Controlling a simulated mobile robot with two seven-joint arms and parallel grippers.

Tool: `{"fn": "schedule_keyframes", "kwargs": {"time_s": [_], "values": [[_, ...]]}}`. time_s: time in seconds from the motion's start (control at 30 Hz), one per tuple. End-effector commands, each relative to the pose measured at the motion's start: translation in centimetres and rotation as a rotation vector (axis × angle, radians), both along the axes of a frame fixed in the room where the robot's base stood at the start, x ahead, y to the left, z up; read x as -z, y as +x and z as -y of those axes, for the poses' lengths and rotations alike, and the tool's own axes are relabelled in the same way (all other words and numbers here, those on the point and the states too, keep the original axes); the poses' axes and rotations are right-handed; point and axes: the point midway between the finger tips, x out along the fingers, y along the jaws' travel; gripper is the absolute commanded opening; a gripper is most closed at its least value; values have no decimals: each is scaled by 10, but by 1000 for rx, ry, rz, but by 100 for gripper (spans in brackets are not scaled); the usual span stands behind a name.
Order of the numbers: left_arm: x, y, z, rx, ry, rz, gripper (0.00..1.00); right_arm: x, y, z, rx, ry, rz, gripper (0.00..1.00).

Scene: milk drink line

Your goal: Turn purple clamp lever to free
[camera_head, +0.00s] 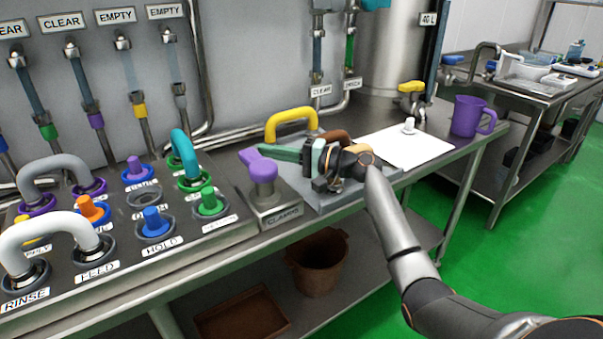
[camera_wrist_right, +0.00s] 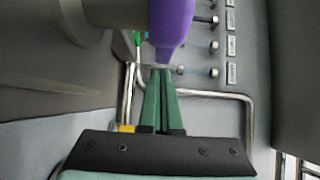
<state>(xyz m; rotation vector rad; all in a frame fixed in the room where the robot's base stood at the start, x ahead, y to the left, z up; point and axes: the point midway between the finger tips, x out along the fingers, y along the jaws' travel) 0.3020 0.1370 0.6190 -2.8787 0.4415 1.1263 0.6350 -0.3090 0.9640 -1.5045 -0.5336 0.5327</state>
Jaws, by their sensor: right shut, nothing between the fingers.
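The purple clamp lever (camera_head: 262,168) stands on a grey metal block at the bench's front edge, beside a label that seems to read CLAMPS. Its handle points up and to the left in the head view. My right gripper (camera_head: 250,155) is shut and empty, with its green fingers pointing left at the lever's handle. In the right wrist view the closed fingertips (camera_wrist_right: 161,72) are right at the end of the purple lever (camera_wrist_right: 172,22). I cannot tell whether they touch it. My left gripper is not in view.
Left of the lever is a panel with coloured knobs and hoses, including a white RINSE-to-FEED hose (camera_head: 45,232). A yellow handle (camera_head: 291,122) stands behind my gripper. A white sheet (camera_head: 405,147) and a purple jug (camera_head: 470,117) are to the right. A brown bucket (camera_head: 318,262) stands below.

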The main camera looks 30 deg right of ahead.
Motion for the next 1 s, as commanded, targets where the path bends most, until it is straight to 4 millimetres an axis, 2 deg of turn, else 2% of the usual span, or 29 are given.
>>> {"fn": "schedule_keyframes", "kwargs": {"time_s": [0.67, 0.77, 1.0], "values": [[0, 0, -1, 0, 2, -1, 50, 1, -1, 1, 0, -1, -1, 0], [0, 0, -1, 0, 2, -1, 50, 2, -9, 8, 1, -2, -2, 0], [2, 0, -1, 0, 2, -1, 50, 2, -48, 39, 2, -3, -4, 0]]}}
